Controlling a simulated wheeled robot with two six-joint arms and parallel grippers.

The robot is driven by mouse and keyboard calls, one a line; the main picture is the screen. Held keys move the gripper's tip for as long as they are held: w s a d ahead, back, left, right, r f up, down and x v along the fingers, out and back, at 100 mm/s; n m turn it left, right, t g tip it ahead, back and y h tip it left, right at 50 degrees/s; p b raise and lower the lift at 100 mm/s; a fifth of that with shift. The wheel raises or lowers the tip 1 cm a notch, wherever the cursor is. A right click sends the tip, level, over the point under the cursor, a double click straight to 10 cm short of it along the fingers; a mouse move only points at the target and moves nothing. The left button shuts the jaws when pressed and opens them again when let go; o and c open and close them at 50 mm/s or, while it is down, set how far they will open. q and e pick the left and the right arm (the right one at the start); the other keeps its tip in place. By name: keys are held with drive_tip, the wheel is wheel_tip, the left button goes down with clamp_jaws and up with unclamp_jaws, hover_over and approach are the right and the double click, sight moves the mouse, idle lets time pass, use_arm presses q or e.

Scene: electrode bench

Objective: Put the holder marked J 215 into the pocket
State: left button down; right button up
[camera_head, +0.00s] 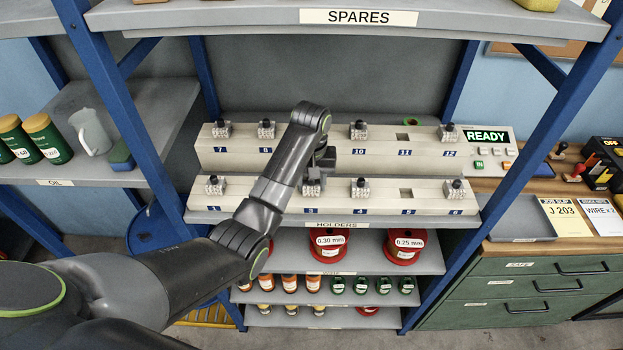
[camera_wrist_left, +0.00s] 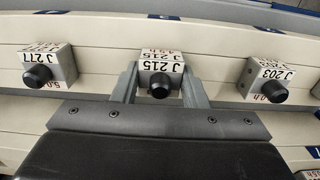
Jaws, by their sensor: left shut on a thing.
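The holder marked J 215 (camera_wrist_left: 160,68) is a pale block with a black knob, between the fingers of my left gripper (camera_wrist_left: 158,88) in the left wrist view. The gripper is shut on it. In the head view, my left gripper (camera_head: 318,170) is at the lower rack (camera_head: 250,200), over the block at label 3 (camera_head: 312,187). I cannot tell whether the block is seated or lifted. Dark square openings show above label 5 (camera_head: 406,193) and label 11 (camera_head: 403,136); I cannot tell which is the task's pocket. My right gripper is out of view.
Holder J 277 (camera_wrist_left: 48,68) and holder J 203 (camera_wrist_left: 267,80) flank the held one. The upper rack (camera_head: 300,155) stands behind. A box reading READY (camera_head: 487,136) is at the right. A bench card reads J 203 (camera_head: 564,212). Blue shelf posts (camera_head: 537,130) bound the shelf.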

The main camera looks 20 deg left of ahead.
use_arm(q)
drive_tip(key=shift+f, duration=0.1)
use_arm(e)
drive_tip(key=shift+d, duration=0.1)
use_arm(q)
drive_tip(key=c, duration=0.8)
unclamp_jaws()
drive_tip(key=shift+o, duration=0.2)
